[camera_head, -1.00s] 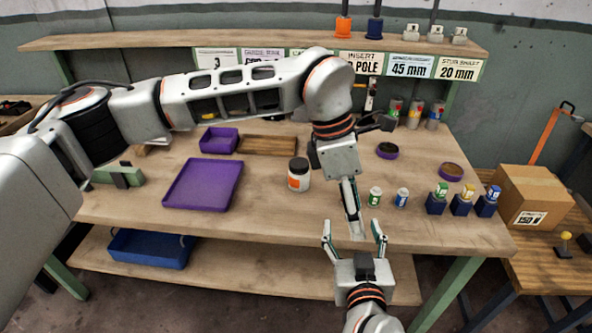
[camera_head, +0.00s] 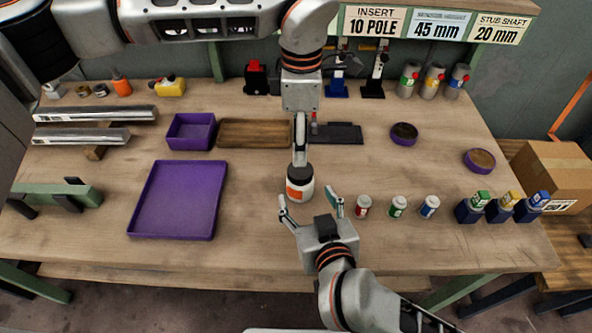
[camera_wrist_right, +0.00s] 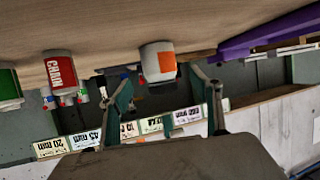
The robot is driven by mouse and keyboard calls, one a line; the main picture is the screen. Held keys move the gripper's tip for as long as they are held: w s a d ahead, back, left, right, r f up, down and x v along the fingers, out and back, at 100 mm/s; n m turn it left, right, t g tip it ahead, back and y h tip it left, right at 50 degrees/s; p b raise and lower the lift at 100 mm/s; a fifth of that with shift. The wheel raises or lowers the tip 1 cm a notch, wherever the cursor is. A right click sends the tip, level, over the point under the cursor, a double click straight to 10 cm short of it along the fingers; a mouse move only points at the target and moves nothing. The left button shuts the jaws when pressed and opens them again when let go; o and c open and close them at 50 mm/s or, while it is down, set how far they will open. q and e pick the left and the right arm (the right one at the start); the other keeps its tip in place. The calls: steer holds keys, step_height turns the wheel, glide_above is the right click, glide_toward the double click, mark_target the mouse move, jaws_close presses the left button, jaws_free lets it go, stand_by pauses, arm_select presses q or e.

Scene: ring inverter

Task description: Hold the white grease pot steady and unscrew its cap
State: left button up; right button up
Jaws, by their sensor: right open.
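The white grease pot (camera_head: 300,190) stands upright on the bench, with an orange label and a dark cap (camera_head: 299,168). My left gripper (camera_head: 300,158) points down from above, its fingertips at the cap. Its fingers show edge-on, so I cannot tell whether they are open or touch the cap. My right gripper (camera_head: 310,201) is open and empty in front of the pot, its fingers spread towards it. In the right wrist view the picture is upside down; the pot (camera_wrist_right: 158,62) appears between and beyond the open fingers (camera_wrist_right: 163,88).
Several small cans (camera_head: 398,206) stand right of the pot, close to my right gripper. A purple tray (camera_head: 180,200) lies to the left. Bare bench lies between tray and pot.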

mark_target(303, 190)
arm_select(q)
steer(key=shift+s, duration=0.15)
arm_select(e)
steer(key=shift+w+f, duration=0.15)
steer(key=shift+w, duration=0.1)
steer(key=shift+x, duration=3.35)
arm_select(q)
steer(key=shift+d, duration=0.1)
